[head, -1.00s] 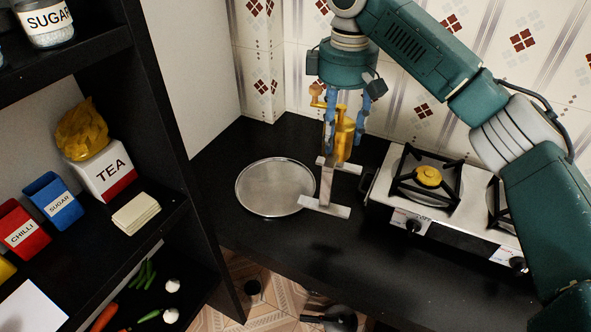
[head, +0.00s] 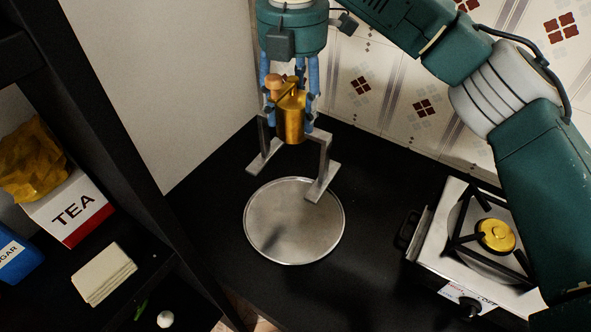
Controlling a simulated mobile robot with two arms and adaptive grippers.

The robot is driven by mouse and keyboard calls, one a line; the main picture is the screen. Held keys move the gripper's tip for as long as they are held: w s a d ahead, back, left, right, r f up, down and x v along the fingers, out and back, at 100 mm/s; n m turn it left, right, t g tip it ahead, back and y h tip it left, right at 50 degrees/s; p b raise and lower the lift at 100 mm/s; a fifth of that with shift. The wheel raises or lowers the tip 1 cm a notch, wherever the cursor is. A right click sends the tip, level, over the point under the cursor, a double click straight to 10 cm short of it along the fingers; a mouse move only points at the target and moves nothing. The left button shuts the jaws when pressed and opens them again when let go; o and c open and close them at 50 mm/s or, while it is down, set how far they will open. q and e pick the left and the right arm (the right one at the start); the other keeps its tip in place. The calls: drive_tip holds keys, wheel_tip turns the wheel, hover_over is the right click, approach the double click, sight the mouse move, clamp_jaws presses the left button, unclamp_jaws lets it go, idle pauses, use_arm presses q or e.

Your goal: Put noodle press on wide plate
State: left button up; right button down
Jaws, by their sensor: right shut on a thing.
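The noodle press (head: 291,120) is a brass cylinder on a grey metal stand with two legs and flat feet. My right gripper (head: 290,105) comes down from above and is shut on the noodle press. The press hangs upright above the counter, at the back edge of the wide plate. The wide plate (head: 294,232) is a round, flat, silver-grey dish lying on the black counter. The plate looks empty. My left gripper is not in view.
A gas stove (head: 440,255) with a brass burner (head: 496,236) stands right of the plate. A black shelf unit on the left holds a tea box (head: 72,207) and a stack of pale slabs (head: 103,274). A tiled wall (head: 400,95) is behind the counter (head: 375,190).

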sight(293, 130)
drive_tip(key=f, duration=0.4)
drive_tip(key=shift+s+f, duration=0.2)
drive_tip(key=shift+s, duration=0.15)
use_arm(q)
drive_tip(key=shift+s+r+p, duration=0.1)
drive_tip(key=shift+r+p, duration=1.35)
use_arm(e)
wheel_tip(293, 130, down, 15)
drive_tip(key=shift+w+r, duration=0.2)
drive_tip(key=c, duration=0.9)
unclamp_jaws()
drive_tip(key=shift+s+f, duration=0.2)
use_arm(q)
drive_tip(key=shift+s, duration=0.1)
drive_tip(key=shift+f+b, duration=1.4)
use_arm(e)
drive_tip(key=shift+r, duration=6.1)
